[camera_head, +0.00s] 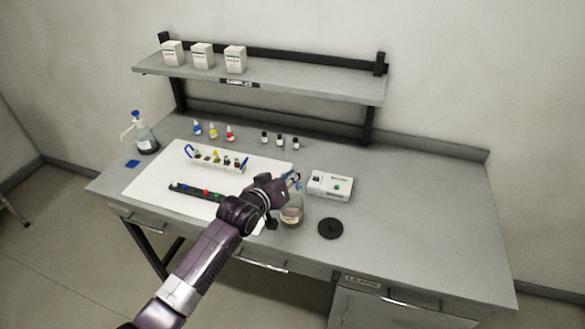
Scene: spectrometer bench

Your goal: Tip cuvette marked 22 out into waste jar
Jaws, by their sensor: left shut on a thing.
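My left gripper (289,182) reaches in from the lower left over the bench and is shut on a small pale and blue thing, probably the cuvette (297,177). Its number is too small to read, and the fingers hide part of it. A glass jar (291,216), which looks like the waste jar, stands on the bench just below the gripper in the picture. The gripper and forearm partly cover its left side. The held thing appears above the jar's far side; I cannot tell whether it is tilted. My right gripper is not in view.
A white device (330,184) stands right of the jar, with a black disc (330,228) in front. A cuvette rack (216,159) and a dark strip (196,191) lie on the white mat (150,182). A wash bottle (146,137) stands left. The bench's right side is clear.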

